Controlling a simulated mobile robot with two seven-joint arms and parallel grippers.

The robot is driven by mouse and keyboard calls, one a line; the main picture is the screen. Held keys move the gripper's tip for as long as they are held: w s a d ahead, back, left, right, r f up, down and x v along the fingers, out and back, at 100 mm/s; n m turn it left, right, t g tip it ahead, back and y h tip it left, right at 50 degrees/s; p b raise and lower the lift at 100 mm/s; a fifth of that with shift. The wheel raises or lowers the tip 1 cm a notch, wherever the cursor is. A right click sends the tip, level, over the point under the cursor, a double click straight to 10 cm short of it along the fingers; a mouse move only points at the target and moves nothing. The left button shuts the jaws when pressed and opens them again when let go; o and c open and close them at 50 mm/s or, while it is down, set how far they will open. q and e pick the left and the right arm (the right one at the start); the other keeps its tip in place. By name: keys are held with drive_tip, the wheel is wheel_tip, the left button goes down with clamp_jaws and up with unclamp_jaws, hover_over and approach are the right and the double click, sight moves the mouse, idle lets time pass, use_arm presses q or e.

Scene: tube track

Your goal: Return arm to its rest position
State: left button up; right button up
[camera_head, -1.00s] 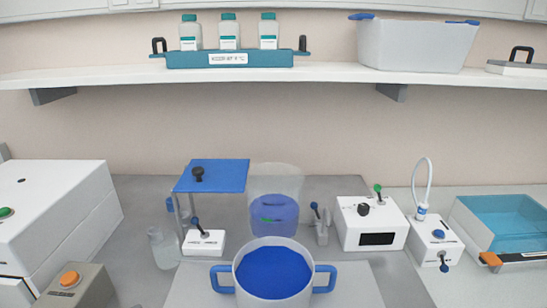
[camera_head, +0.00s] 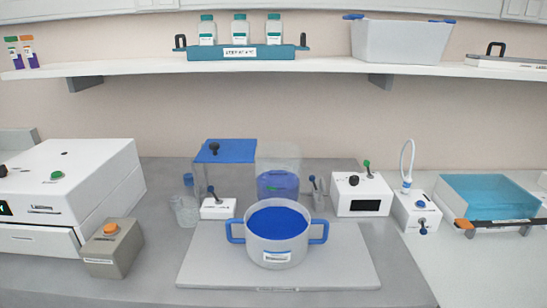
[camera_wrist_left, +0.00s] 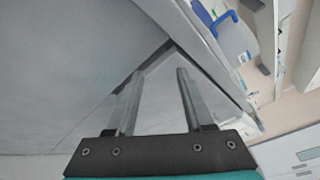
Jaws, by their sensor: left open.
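My left gripper (camera_wrist_left: 158,103) shows in the left wrist view. Its two grey fingers are spread apart with nothing between them. A grey surface and a pale panel edge lie beyond the fingers. Neither gripper is in the head view. No tube shows clearly in either view.
A pot with blue handles (camera_head: 277,247) stands on a pale board (camera_head: 345,270). A white machine (camera_head: 70,190) and a box with an orange button (camera_head: 112,250) stand at left. A teal-lidded tray (camera_head: 490,198) is at right. A shelf (camera_head: 130,67) holds a bottle rack (camera_head: 240,53).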

use_arm(q)
drive_tip(key=s+f+n+g+y, duration=0.3)
drive_tip(key=s+f+n, duration=0.3)
drive_tip(key=f+n, duration=0.4)
drive_tip(key=s+f+n+g+y, duration=0.2)
drive_tip(key=s+f+n+y, duration=0.4)
drive_tip(key=f, duration=0.6)
drive_tip(key=s+d+f+n+g+h, duration=0.1)
drive_tip(key=s+d+f+n+g, duration=0.3)
drive_tip(key=s, duration=0.7)
drive_tip(key=s+d+f+n+g+h, duration=0.1)
drive_tip(key=s+d+f+n+g, duration=0.4)
drive_tip(key=s, duration=0.6)
wheel_tip(320, 180, down, 2)
drive_tip(key=d+n, duration=0.2)
drive_tip(key=n, duration=0.1)
drive_tip(key=shift+d+f, duration=0.2)
drive_tip(key=shift+f, duration=0.05)
drive_tip(key=shift+o, duration=0.2)
drive_tip(key=shift+w, duration=0.15)
use_arm(e)
drive_tip(key=shift+s+d, duration=0.15)
drive_tip(key=shift+s, duration=0.85)
